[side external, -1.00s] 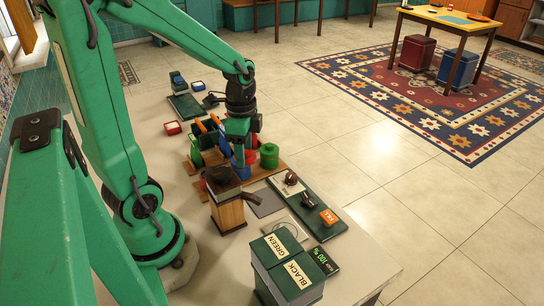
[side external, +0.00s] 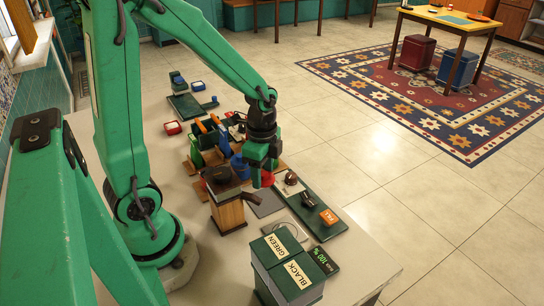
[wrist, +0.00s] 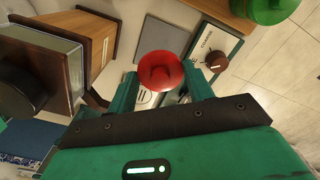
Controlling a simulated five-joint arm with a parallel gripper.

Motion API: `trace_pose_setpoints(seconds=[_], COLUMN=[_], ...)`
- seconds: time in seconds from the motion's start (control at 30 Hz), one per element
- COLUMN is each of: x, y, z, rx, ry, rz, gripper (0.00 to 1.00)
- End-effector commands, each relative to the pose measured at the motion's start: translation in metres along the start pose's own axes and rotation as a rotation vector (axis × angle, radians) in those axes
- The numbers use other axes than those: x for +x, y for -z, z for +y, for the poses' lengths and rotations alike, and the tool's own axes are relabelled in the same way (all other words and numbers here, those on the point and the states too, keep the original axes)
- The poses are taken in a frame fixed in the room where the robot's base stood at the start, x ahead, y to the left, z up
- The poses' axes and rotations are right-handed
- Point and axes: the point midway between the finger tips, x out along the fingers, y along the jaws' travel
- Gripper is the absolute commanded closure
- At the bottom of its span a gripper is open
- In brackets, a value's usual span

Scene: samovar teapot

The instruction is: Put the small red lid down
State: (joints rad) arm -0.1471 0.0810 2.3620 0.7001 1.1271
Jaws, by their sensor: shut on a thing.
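My gripper (side external: 262,178) hangs over the near part of the worktop, just right of a wooden box with a dark top. It is shut on the small red lid (side external: 267,178). In the wrist view the round red lid (wrist: 160,72), with a raised knob, sits between the two green fingers of my gripper (wrist: 165,86). The lid looks held above the surface; the exact height cannot be told. A grey square pad (wrist: 162,36) lies beyond it, and it also shows in the side view (side external: 268,206).
The wooden box (side external: 228,210) with a brown handle stands close on the left. A control panel with a brown knob (wrist: 217,61) lies close on the right. Canisters marked GREEN and BLACK (side external: 290,268) stand at the front. A crowded rack (side external: 208,140) is behind.

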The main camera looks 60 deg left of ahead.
Motion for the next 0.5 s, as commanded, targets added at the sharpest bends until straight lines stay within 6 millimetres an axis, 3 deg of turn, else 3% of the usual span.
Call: trace_pose_setpoints(seconds=[0.2, 0.5], x=[0.024, 0.029], y=[0.0, 0.0], z=[0.0, 0.0], rx=[-0.001, -0.001], ry=[-0.002, 0.0], rz=[-0.001, 0.0], gripper=[0.7, 0.7])
